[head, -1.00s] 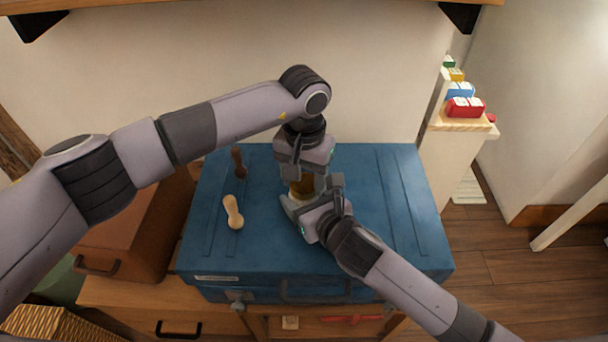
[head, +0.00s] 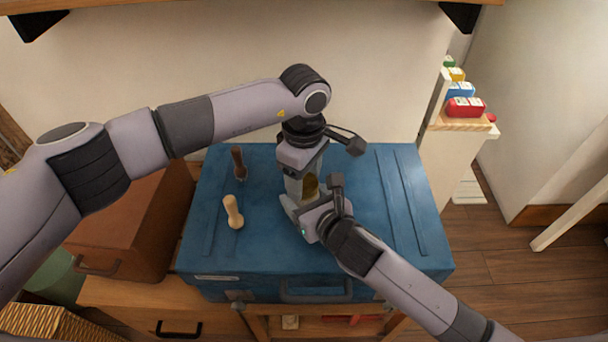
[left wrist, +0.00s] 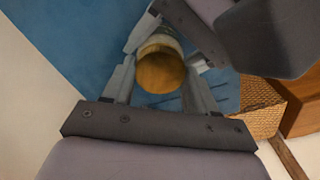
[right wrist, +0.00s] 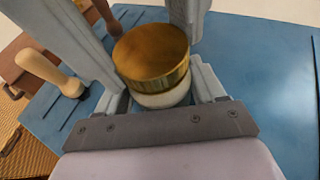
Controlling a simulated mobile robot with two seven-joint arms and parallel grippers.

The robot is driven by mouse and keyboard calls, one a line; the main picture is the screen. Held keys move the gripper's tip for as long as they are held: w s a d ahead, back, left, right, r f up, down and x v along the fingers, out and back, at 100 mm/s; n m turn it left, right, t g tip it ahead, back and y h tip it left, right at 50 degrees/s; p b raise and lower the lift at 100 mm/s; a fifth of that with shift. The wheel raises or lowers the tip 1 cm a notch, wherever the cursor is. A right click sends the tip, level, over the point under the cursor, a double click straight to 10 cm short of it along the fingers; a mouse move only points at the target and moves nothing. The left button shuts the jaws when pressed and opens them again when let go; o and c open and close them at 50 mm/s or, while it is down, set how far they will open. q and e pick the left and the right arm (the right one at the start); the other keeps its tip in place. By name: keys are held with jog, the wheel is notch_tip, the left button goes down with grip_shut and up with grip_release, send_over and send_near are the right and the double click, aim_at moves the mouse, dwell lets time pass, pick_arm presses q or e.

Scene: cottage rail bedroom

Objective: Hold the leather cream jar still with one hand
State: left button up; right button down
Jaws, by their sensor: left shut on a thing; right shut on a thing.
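The leather cream jar (head: 311,186) stands upright on the blue trunk, with a gold lid and a whitish body, mostly hidden by my grippers. Its lid shows in the left wrist view (left wrist: 160,70) and in the right wrist view (right wrist: 152,55). My left gripper (head: 304,187) points down from above and is shut on the lid, one finger on each side. My right gripper (head: 303,205) comes in low from the front right and is shut on the jar's body, below the lid.
The blue trunk (head: 385,215) has free room on its right. A pale wooden-handled tool (head: 233,212) and a dark-handled tool (head: 239,163) stand left of the jar. A brown case (head: 135,225) is farther left.

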pick_arm(q)
jog(key=n, duration=0.4)
jog(key=shift+n, duration=0.4)
jog(key=n, duration=1.3)
jog(key=shift+r+n, duration=0.1)
jog(key=shift+n, duration=0.2)
jog(key=n, duration=0.4)
jog(key=shift+n, duration=0.3)
jog(key=n, duration=0.4)
jog(key=shift+n, duration=0.3)
jog(key=n, duration=0.4)
jog(key=shift+n, duration=0.3)
jog(key=n, duration=0.5)
jog(key=shift+n, duration=0.4)
